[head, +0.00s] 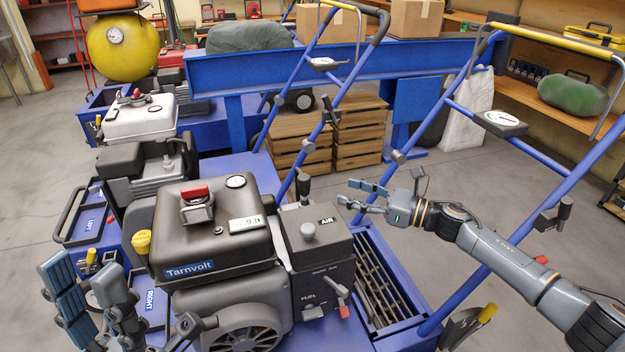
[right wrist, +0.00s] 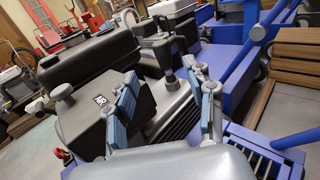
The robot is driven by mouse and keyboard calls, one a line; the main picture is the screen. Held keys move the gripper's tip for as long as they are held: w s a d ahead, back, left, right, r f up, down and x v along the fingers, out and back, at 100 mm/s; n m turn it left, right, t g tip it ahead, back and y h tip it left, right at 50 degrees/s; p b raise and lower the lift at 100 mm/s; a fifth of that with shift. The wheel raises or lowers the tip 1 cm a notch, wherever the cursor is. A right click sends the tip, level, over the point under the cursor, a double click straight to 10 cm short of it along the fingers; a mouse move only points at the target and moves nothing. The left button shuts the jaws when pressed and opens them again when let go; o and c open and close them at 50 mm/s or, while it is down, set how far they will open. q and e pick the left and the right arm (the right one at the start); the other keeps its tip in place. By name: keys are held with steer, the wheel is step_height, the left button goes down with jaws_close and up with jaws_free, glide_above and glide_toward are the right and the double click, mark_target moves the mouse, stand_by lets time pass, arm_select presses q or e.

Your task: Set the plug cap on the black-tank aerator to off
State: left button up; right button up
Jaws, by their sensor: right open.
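The black-tank aerator (head: 205,235), labelled Tarnvolt, stands in the front of the head view, with a red cap (head: 196,200) on its tank. A box marked AIR with a grey knob (head: 308,231) is on its right side. A dark upright piece (head: 304,188) stands behind that box; it may be the plug cap, but I cannot tell its setting. My right gripper (head: 368,197) is open and empty, right of the upright piece. In the right wrist view, a similar upright piece (right wrist: 169,74) shows beyond the open fingers. My left gripper (head: 82,278) is open at the lower left.
A blue handle frame (head: 555,195) rises right of the aerator, near my right arm. A slotted blue tray (head: 385,285) lies below my right gripper. Wooden crates (head: 358,130) are at the back.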

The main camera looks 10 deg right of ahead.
mark_target(301, 174)
steer(key=b+x, duration=0.2)
steer(key=x, duration=0.8)
steer(key=shift+w+a, duration=0.2)
steer(key=shift+a, duration=0.05)
jaws_close()
